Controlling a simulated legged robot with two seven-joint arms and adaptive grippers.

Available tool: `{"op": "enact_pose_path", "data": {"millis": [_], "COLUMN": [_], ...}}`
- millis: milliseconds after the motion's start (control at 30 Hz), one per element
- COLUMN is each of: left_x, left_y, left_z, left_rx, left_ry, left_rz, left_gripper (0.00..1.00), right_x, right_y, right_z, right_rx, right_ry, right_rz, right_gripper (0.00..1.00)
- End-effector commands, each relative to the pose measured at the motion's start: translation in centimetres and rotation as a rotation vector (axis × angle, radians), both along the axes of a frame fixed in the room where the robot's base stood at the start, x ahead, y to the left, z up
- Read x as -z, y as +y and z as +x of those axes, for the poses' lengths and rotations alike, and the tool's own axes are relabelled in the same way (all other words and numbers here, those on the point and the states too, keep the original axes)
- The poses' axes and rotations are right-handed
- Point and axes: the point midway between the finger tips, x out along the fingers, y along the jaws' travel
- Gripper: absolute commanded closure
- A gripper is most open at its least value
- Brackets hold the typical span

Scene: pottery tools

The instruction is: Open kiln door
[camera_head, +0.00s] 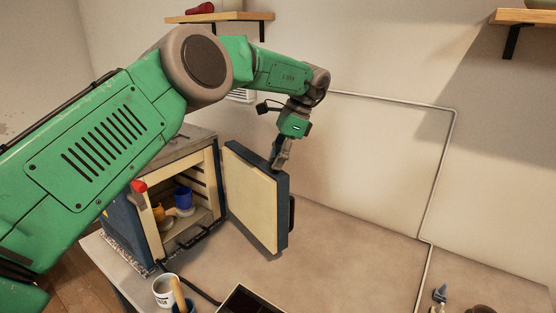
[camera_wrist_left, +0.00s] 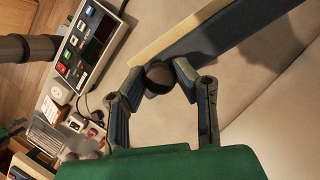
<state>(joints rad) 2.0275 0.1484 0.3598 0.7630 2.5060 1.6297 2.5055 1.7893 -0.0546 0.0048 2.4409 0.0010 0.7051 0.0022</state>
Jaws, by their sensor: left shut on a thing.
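The kiln (camera_head: 124,228) stands at the left on the table, a dark blue box with a cream interior. Its kiln door (camera_head: 252,197), cream inside with a dark blue edge, is swung wide open to the right. A dark handle (camera_head: 291,213) shows on the door's outer side. My left gripper (camera_head: 281,162) is at the top of the door's free edge. In the left wrist view my left gripper (camera_wrist_left: 158,75) closes around a dark rounded part at the end of the door (camera_wrist_left: 222,33). The exact contact is partly hidden. My right gripper is not in view.
A blue cup (camera_head: 183,197) and a yellowish pot (camera_head: 159,213) sit inside the kiln. A white mug (camera_head: 164,291) and a dark tray (camera_head: 247,301) are in front. A control box (camera_wrist_left: 90,42) shows in the left wrist view. The table right of the door is mostly clear.

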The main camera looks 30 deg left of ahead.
Motion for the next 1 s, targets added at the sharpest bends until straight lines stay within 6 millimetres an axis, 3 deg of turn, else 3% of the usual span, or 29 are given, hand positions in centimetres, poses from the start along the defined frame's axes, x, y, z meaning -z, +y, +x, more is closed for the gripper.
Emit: {"op": "enact_pose_path", "data": {"millis": [167, 200, 233, 267, 667, 1000], "left_x": [-0.5, -0.5, -0.5, -0.5, -0.8, -7.1], "left_y": [0.2, 0.2, 0.2, 0.2, 0.1, 0.2], "left_z": [0.2, 0.2, 0.2, 0.1, 0.3, 0.4], "left_rx": [-0.002, -0.002, -0.002, -0.002, -0.002, -0.001], "left_ry": [-0.01, -0.009, -0.009, -0.008, -0.004, -0.008], "left_rz": [0.004, 0.005, 0.005, 0.004, 0.002, 0.002], "left_gripper": [1.0, 0.68, 0.58, 0.55, 0.55, 0.55], "right_x": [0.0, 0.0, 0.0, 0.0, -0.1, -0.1], "right_y": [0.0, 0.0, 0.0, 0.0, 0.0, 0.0], "right_z": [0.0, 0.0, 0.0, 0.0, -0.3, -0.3], "right_rx": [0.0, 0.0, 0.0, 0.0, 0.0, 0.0], "right_ry": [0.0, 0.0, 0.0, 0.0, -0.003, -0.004], "right_rz": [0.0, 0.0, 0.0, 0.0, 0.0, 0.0], "right_gripper": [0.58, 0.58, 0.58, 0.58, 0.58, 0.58]}}
